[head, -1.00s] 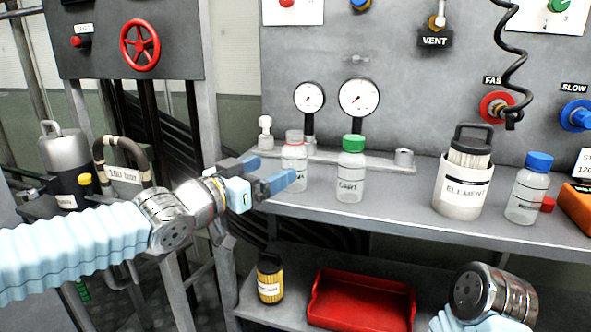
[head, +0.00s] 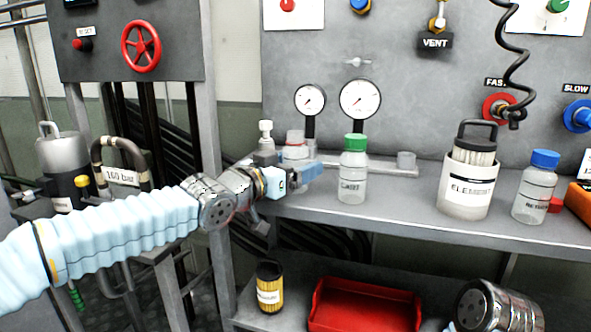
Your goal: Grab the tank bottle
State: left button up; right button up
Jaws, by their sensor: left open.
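A clear bottle with a pale red cap (head: 295,137) stands on the bench shelf at its left end; its label is hidden behind my gripper, so I cannot read it. A green-capped bottle (head: 353,172) stands to its right, and a blue-capped bottle (head: 536,188) stands at the far right. My left gripper (head: 297,166) is open at the red-capped bottle, with its fingers pointing right and overlapping the bottle's body. I cannot tell whether they touch it. Only the wrist of my right arm shows at the bottom right.
A white element canister (head: 467,193) stands on the grey shelf (head: 400,218) between the green- and blue-capped bottles. A small pale fitting (head: 266,135) is just left of the red-capped bottle. A red tray (head: 365,307) and a yellow filter (head: 269,288) are on the lower shelf.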

pick_arm(q)
jog(key=shift+x, duration=1.15)
jog(key=shift+c, duration=0.4)
jog(key=c, duration=1.1)
